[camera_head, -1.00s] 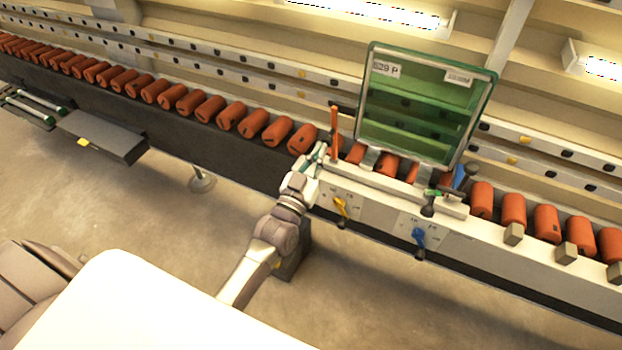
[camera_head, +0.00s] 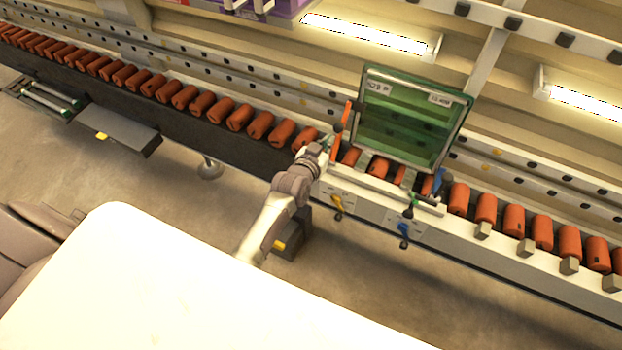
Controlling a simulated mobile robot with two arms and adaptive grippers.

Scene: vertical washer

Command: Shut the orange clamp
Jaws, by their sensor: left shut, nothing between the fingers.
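The orange clamp (camera_head: 346,115) stands at the left end of the white machine block, just left of the green glass cover. Its upper part leans a little to the right, and a dark part crosses its middle. My left gripper (camera_head: 328,149) is at the lower part of the clamp, close against its left side. Its fingers are small and partly hidden by the wrist; they look shut with nothing held. I cannot tell whether it touches the clamp. My right gripper is out of view.
The green glass cover (camera_head: 412,118) stands raised beside the clamp. A blue clamp (camera_head: 440,181) is at its right end. A yellow knob (camera_head: 337,203) and a blue knob (camera_head: 404,230) are on the front. Rows of orange cylinders (camera_head: 203,104) run along the conveyor.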

